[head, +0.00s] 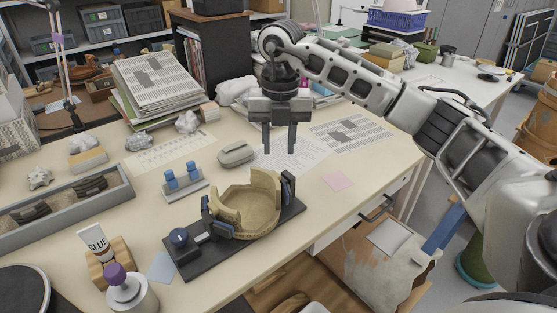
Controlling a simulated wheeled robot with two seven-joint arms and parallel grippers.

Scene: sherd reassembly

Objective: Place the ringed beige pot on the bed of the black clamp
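The beige pot (245,207), broken along its rim and ringed around its wall, sits on the bed of the black clamp (194,261). It stands between the clamp's blue-padded jaws; whether both jaws touch it I cannot tell. My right gripper (280,150) hangs above and behind the pot, pointing down. Its two fingers are apart with nothing between them. My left gripper is not in view.
A glue tube (97,243) in a wooden block and a purple-capped jar (130,290) stand at front left. A grey tray (60,213) with dark sherds lies left. A grey mouse-shaped object (236,153) lies behind the clamp. Table right of the clamp is mostly clear.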

